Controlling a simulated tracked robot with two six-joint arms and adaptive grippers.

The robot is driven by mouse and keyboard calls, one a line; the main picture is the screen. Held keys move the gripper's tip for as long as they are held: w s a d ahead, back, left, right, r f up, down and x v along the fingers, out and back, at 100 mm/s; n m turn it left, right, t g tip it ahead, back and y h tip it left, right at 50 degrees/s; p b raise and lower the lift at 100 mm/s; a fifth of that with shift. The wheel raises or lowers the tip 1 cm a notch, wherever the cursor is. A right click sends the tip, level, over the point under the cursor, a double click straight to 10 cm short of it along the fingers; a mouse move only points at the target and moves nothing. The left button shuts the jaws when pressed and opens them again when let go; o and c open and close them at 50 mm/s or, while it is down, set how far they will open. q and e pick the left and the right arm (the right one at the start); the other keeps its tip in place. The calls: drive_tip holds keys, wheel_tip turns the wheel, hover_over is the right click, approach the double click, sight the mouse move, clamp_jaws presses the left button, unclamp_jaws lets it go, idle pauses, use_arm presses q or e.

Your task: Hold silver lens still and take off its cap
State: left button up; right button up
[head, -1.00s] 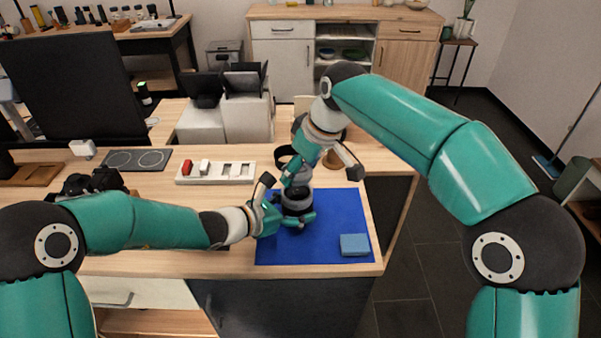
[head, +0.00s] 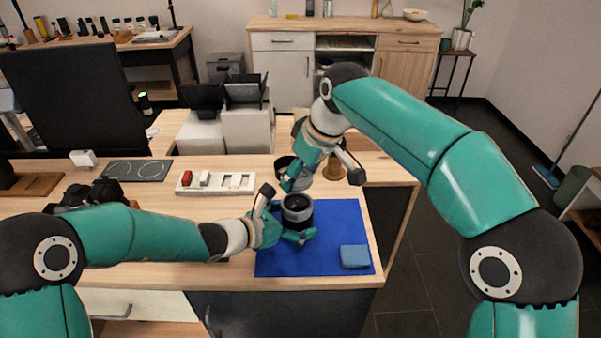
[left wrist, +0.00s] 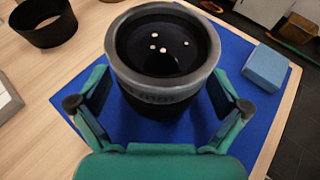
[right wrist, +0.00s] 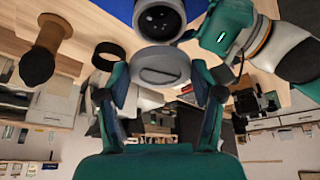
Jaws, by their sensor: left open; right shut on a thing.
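The silver lens (head: 297,214) stands upright on the blue mat (head: 335,222), its front glass bare in the left wrist view (left wrist: 160,48). My left gripper (head: 284,222) is open, with its fingers on either side of the lens; in the left wrist view (left wrist: 158,106) they look apart from its barrel. My right gripper (head: 291,181) is shut on the round grey cap (right wrist: 160,68), seen in the right wrist view. It holds the cap off the lens, above and behind it. In the head view the cap is mostly hidden by the right gripper.
A black ring (left wrist: 45,20) stands on the table behind the mat, beside a wooden piece with a dark end (right wrist: 45,50). A blue cloth-like block (head: 355,256) lies at the mat's front right. A white tray (head: 215,183) and black camera (head: 90,194) are farther left.

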use_arm(q)
drive_tip(key=v, duration=1.1)
drive_tip(key=shift+s+a, duration=0.35)
drive_tip(key=shift+s, duration=0.05)
